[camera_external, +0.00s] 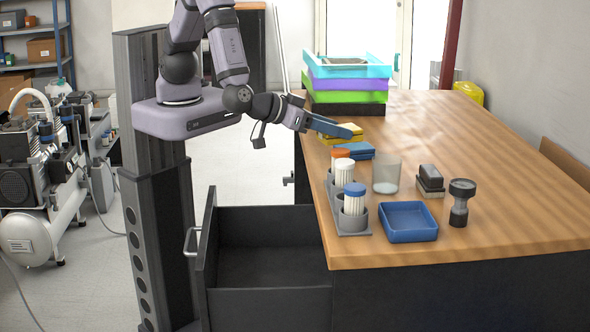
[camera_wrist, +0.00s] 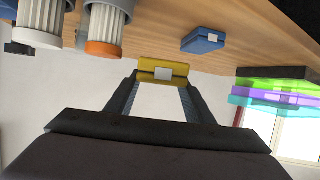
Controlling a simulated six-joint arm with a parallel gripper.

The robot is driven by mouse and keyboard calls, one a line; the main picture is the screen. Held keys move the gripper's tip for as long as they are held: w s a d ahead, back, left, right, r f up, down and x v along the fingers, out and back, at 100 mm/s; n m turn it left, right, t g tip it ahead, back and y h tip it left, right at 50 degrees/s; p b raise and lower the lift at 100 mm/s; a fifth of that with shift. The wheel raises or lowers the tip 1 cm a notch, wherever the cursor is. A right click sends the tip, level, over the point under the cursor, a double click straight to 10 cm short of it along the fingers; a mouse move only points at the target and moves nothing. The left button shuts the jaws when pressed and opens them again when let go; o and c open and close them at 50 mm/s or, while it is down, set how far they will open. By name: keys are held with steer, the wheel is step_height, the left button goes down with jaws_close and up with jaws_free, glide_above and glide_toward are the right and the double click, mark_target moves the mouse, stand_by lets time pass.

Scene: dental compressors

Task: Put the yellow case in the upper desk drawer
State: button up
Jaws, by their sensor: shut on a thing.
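The yellow case (camera_external: 349,139) is at the left edge of the desk top, partly hidden behind my gripper's fingers. In the wrist view the yellow case (camera_wrist: 150,68), with a pale label, lies between my two fingertips. My gripper (camera_external: 328,127) is shut on it; the wrist view shows my gripper (camera_wrist: 162,78) with a finger at each end of the case. I cannot tell whether the case touches the desk. The desk drawer (camera_external: 268,213) is pulled out at the desk's left side, and its visible inside is empty. Its front has a pale handle.
Stacked coloured trays (camera_external: 347,84) stand behind my gripper.

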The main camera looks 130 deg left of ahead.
steer(key=d+f+p+v, duration=0.1)
steer(key=f+v, duration=0.1)
steer(key=v, duration=0.6)
steer(key=s+d+f+m+t, duration=0.1)
steer(key=s+d+f, duration=0.1)
steer(key=f, duration=0.3)
steer(key=s+d+f+m+t+h, duration=0.1)
steer(key=d+f, duration=0.1)
steer(key=f, duration=0.4)
steer(key=shift+s+d+b, duration=0.4)
steer(key=shift+b, duration=0.05)
steer(key=shift+d, duration=0.1)
steer(key=d+m+t+h, duration=0.4)
steer(key=d+m, duration=0.1)
steer(key=d, duration=0.1)
steer(key=shift+d+h, duration=0.3)
steer(key=shift+d, duration=0.1)
steer(key=a+n+g+y, duration=0.4)
steer(key=a+n, duration=0.1)
steer(key=a, duration=0.2)
steer(key=shift+y, duration=0.3)
